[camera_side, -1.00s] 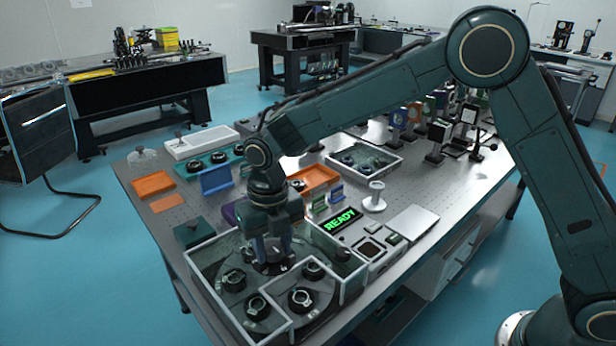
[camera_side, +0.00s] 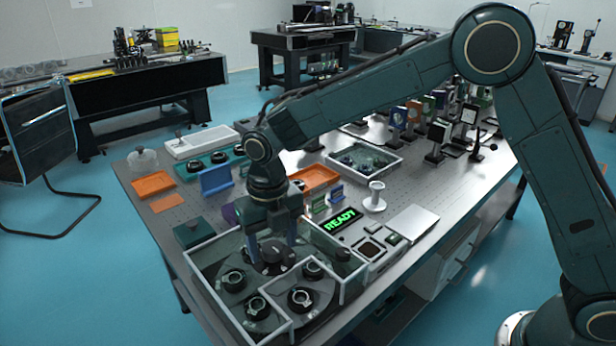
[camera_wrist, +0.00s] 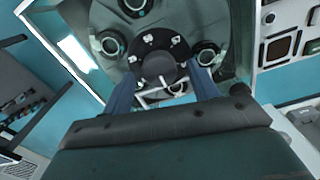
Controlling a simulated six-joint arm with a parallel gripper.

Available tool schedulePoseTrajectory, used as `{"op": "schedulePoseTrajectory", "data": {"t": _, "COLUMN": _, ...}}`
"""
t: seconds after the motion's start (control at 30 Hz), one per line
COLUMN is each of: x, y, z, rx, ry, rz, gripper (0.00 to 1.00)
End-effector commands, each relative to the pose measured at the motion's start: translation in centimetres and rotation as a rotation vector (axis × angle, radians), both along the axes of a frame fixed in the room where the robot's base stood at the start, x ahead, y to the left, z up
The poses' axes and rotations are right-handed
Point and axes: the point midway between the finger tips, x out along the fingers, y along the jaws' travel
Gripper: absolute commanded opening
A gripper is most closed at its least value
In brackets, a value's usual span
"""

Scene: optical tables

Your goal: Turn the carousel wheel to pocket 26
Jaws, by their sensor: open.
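The carousel wheel (camera_side: 325,312) is a dark round disc inside a low clear-walled enclosure at the front of the bench. Several black ring-shaped parts (camera_side: 302,299) sit in its pockets. Its dark hub knob (camera_side: 275,256) stands at the centre and also shows in the wrist view (camera_wrist: 158,69). My gripper (camera_side: 272,245) points down over the hub, its two blue fingers spread on either side of the knob. In the wrist view the open fingers (camera_wrist: 162,84) show gaps to the knob. Pocket numbers are too small to read.
A display (camera_side: 341,219) reading READY in green stands beside the enclosure. The enclosure walls (camera_side: 225,304) surround the wheel closely. A white spool-like stand (camera_side: 375,197), an orange tray (camera_side: 153,184) and a dark green box (camera_side: 194,232) are nearby on the bench.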

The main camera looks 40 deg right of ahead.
Motion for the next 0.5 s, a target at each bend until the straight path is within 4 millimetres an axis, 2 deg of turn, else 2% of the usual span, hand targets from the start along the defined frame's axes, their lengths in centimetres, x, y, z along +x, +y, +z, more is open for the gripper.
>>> {"op": "schedulePoseTrajectory", "data": {"t": 0.17, "x": 0.0, "y": 0.0, "z": 2.1, "rx": 0.002, "ry": -0.004, "rz": 0.000, "gripper": 0.59}}
{"op": "schedulePoseTrajectory", "data": {"t": 0.5, "x": 0.1, "y": 0.0, "z": 7.9, "rx": 0.003, "ry": -0.006, "rz": 0.001, "gripper": 0.59}}
